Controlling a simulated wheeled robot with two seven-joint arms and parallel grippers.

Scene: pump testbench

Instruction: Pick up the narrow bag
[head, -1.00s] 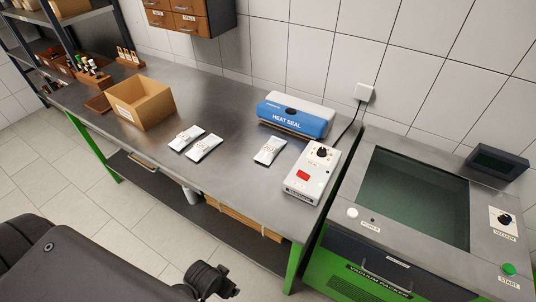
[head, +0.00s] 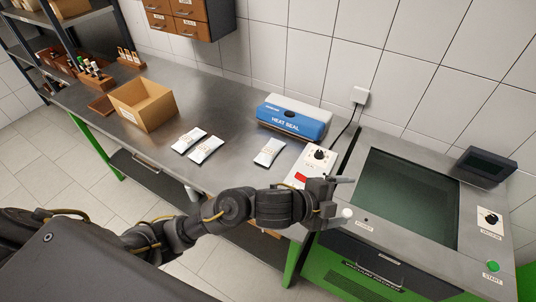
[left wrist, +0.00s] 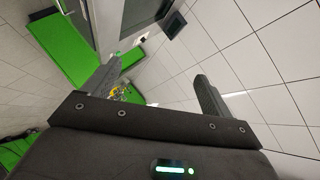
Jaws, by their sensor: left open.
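Three small white bags lie on the steel bench in the head view. Two lie side by side at the middle, a left bag (head: 188,140) and a bag beside it (head: 206,149). A third bag (head: 269,152) lies alone in front of the heat sealer. I cannot surely tell which is the narrow one. My left gripper (head: 345,197) is open and empty, in front of the control box and near the vacuum machine's left edge, apart from all bags. In the left wrist view its two fingers (left wrist: 158,88) are spread with nothing between them. My right gripper is out of view.
A blue and white heat sealer (head: 293,117) stands at the back of the bench (head: 228,116). A control box (head: 318,160) is partly hidden by my left arm. A cardboard box (head: 143,104) stands left of the bags. A vacuum machine (head: 408,200) stands at right.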

